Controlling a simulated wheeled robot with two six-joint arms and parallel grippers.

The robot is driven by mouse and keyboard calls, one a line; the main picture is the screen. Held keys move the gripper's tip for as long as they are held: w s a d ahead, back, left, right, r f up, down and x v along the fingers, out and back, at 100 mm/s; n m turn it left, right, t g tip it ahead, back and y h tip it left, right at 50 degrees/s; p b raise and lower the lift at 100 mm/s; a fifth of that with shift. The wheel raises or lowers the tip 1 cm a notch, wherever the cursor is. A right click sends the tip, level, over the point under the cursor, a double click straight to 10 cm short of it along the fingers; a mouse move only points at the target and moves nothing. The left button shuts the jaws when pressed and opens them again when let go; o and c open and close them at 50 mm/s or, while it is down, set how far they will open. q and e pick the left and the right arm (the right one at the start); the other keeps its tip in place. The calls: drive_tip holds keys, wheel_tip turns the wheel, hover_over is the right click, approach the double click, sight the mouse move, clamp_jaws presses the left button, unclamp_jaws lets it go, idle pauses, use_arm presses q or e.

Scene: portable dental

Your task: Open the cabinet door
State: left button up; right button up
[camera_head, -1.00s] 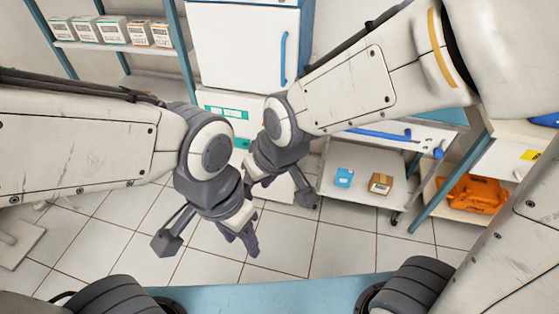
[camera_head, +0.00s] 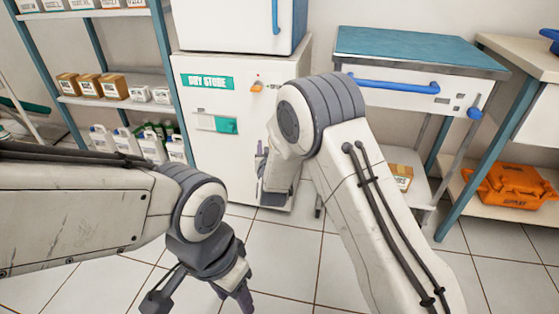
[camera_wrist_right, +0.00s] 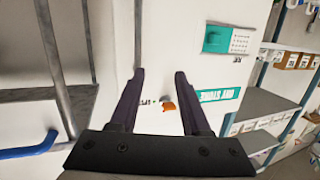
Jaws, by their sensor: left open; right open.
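A white cabinet (camera_head: 208,150) with a green "DRY STORE" label (camera_head: 207,81) stands at the back centre, its front flush and closed. An orange knob (camera_head: 257,86) sits near the front's upper right; it also shows in the right wrist view (camera_wrist_right: 169,106). Above is a white unit (camera_head: 225,22) with a blue vertical handle (camera_head: 275,15). My right gripper (camera_head: 263,165) is before the cabinet's right side, partly hidden by my wrist. In the right wrist view its fingers are open and empty, facing the white front. My left gripper (camera_head: 238,290) is open and empty, low over the floor.
Shelves with boxes (camera_head: 92,86) and bottles (camera_head: 152,146) stand left. A cart (camera_head: 425,52) with a blue-handled drawer (camera_head: 395,86) stands right of the cabinet. An orange case (camera_head: 510,186) lies on a low shelf further right. Tiled floor before the cabinet is clear.

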wheel_tip(320, 180, down, 5)
drive_tip(key=w+d+t+h+b, duration=0.1)
drive_tip(key=d+b, duration=0.1)
drive_tip(key=d, duration=0.1)
drive_tip(key=shift+m+t+h, duration=0.3)
drive_tip(key=shift+m+h, duration=0.1)
drive_tip(key=shift+h, duration=0.1)
drive_tip(key=w+b, duration=0.1)
drive_tip(key=w, duration=0.2)
drive_tip(key=w+d+b, duration=0.1)
drive_tip(key=w+b, duration=0.1)
drive_tip(key=w, duration=0.2)
drive_tip(key=w+b, duration=0.2)
drive_tip(key=w, duration=0.1)
drive_tip(key=shift+w+d+f, duration=0.15)
drive_tip(key=shift+w+d, duration=0.05)
drive_tip(key=shift+w, duration=0.1)
use_arm(q)
wheel_tip(320, 180, down, 10)
drive_tip(key=shift+r, duration=0.25)
use_arm(e)
clamp_jaws()
